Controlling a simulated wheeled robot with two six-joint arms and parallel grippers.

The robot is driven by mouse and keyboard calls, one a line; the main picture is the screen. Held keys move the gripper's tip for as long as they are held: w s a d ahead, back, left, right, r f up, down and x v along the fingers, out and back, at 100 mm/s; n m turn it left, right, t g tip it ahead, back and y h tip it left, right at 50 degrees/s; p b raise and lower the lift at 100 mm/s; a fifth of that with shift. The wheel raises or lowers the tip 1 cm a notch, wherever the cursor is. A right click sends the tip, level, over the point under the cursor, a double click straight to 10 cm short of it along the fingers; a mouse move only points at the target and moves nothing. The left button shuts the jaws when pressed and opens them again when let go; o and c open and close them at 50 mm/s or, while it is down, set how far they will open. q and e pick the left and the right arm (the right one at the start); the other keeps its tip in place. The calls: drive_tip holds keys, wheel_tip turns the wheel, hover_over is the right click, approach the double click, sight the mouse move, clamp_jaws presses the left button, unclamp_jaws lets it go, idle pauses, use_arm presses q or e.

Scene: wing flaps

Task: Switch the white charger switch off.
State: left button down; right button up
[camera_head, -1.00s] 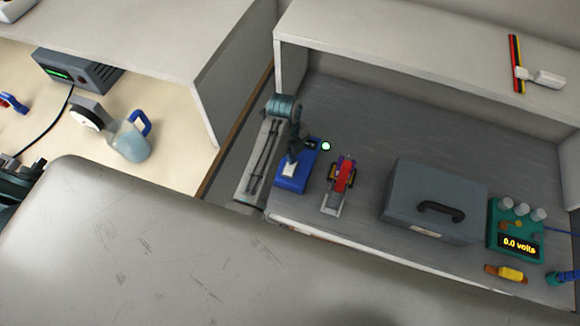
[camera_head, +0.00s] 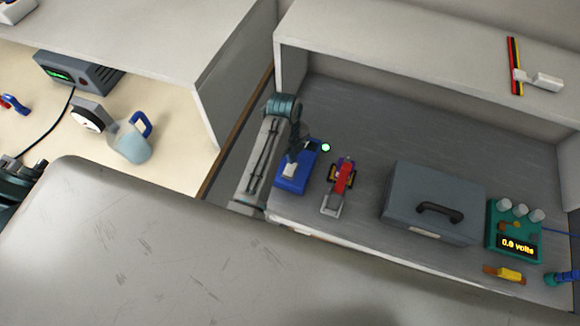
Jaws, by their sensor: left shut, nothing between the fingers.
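The charger is a blue box (camera_head: 296,182) on the grey bench, near its left end. Its white switch (camera_head: 290,170) shows on top, partly covered by my left gripper. A round green light (camera_head: 325,147) glows by the box's far right corner. My left gripper (camera_head: 292,158) is shut and empty, pointing down over the switch. Its tips look at or just above the switch; I cannot tell whether they touch. Which way the switch is tilted is too small to tell. My right gripper is not in view.
A red and purple toy-like tool (camera_head: 341,180) stands close right of the charger. Further right are a grey toolbox (camera_head: 432,200) and a green meter (camera_head: 515,232) reading 0.0 volts. A shelf (camera_head: 420,60) overhangs behind. The bench's front edge is close.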

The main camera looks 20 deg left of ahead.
use_arm(q)
wheel_tip(320, 180, up, 5)
idle(0.6)
idle(0.4)
